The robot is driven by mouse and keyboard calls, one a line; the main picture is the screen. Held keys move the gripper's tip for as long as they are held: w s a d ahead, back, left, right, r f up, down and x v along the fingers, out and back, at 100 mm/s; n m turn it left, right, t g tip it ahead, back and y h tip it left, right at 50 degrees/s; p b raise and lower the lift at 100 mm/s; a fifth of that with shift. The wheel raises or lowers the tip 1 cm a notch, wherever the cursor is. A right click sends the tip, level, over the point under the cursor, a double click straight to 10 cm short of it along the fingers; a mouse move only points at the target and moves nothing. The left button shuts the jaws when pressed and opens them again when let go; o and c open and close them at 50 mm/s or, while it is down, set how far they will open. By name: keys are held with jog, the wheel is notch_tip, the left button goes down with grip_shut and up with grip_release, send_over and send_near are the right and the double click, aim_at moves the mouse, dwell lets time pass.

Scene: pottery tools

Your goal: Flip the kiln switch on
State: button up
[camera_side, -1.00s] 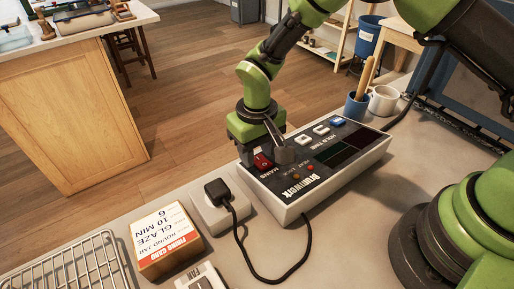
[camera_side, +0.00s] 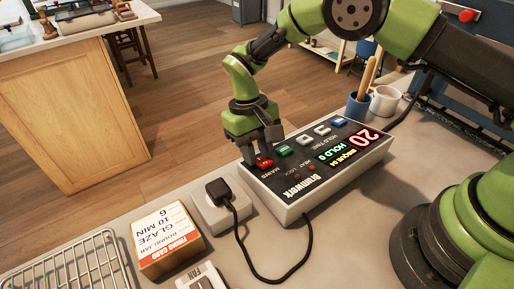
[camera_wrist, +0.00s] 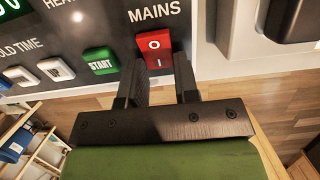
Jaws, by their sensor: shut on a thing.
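The kiln controller (camera_side: 287,209) is a pale box with a black face, lying on the worktop. Its display (camera_side: 346,150) is lit, with a red 20 and green and yellow text. The red MAINS rocker switch (camera_side: 264,163) is at its far left corner; the wrist view shows the switch (camera_wrist: 154,47) marked O and I. My gripper (camera_side: 262,154) is over that corner, pointing down. In the wrist view its fingers (camera_wrist: 158,77) lie on either side of the switch and are shut on it. The gripper partly hides the switch in the side view.
A black plug sits in a white socket block (camera_side: 209,219) left of the controller, its cord looping in front. A glaze card box (camera_side: 165,243), wire rack (camera_side: 75,272) and FAN switch (camera_side: 203,279) stand nearer. A blue cup (camera_side: 357,108) and white mug (camera_side: 384,99) are behind.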

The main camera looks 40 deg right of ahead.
jog(key=o, duration=0.9)
jog(key=v, duration=1)
jog(key=s+d+r+m+t+y, duration=0.1)
jog(key=s+d+r+t, duration=0.2)
jog(key=r, duration=0.5)
jog(key=s+d+r+m+t+y, duration=0.15)
jog(key=s+d+r, duration=0.25)
jog(key=r, duration=0.5)
jog(key=s+d+t, duration=0.1)
jog(key=s+t, duration=0.1)
jog(key=s, duration=0.3)
jog(key=s+d+m+t, duration=0.1)
jog(key=s+d, duration=0.1)
jog(key=s, duration=0.3)
jog(key=s+d+t, duration=0.1)
jog(key=s+t, duration=0.1)
jog(key=s, duration=0.3)
jog(key=shift+s+d+r+m+t+h, duration=0.25)
jog(key=shift+s+d+t, duration=0.05)
jog(key=shift+s+t, duration=0.1)
